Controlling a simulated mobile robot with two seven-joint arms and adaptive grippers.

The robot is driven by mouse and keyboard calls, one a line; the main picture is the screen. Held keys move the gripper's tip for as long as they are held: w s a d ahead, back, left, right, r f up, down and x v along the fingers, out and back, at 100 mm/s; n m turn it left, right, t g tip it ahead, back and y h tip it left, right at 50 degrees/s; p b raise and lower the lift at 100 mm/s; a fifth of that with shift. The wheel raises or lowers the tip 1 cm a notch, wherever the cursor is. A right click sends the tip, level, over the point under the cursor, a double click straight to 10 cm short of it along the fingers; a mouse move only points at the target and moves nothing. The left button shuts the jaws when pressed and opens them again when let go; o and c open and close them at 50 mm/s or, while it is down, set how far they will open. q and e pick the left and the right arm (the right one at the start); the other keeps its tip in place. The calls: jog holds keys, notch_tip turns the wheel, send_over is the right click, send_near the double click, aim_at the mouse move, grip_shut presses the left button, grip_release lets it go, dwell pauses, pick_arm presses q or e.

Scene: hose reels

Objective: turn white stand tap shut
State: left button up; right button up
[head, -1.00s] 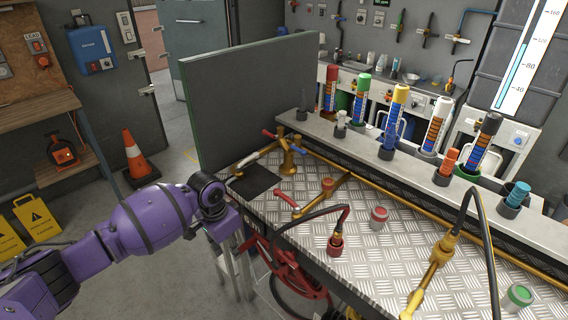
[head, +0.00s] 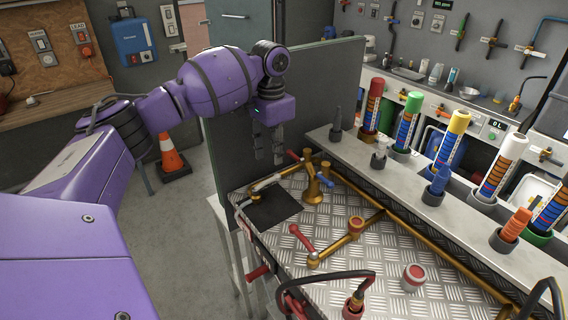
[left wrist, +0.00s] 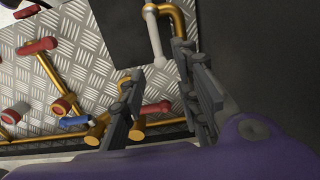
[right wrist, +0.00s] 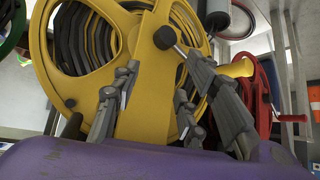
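A brass stand (head: 313,187) on the metal-plated bench carries a red lever (head: 293,155) and a blue lever (head: 325,181). A white lever (head: 266,182) lies low to its left, above a dark mat. In the left wrist view the white lever (left wrist: 154,35) sits beside a bent brass pipe and points toward my fingers. My left gripper (head: 268,155) is open and empty, pointing down above and behind the white lever. Its fingers also show in the left wrist view (left wrist: 158,62). My right gripper (right wrist: 162,75) is open in front of a yellow hose reel (right wrist: 152,75).
A dark upright panel (head: 225,150) stands at the bench's left edge, close behind my left gripper. Another red lever (head: 301,237) and a red-topped cap (head: 413,277) are on the bench. A shelf with coloured tubes (head: 455,195) runs along the right.

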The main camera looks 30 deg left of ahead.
aim_at(272, 178)
pick_arm(q)
jog(key=shift+f, duration=0.35)
jog(key=f, duration=0.1)
jog(key=s+f, duration=0.1)
jog(key=f, duration=0.1)
jog(key=shift+s+f, duration=0.15)
jog(key=shift+f, duration=0.05)
jog(key=shift+w+f, duration=0.25)
jog(key=shift+f, duration=1.35)
grip_shut()
pick_arm(e)
jog(key=shift+s+f, duration=0.2)
jog(key=shift+s, duration=0.35)
jog(key=shift+s+f, duration=0.2)
jog(key=shift+s, duration=0.3)
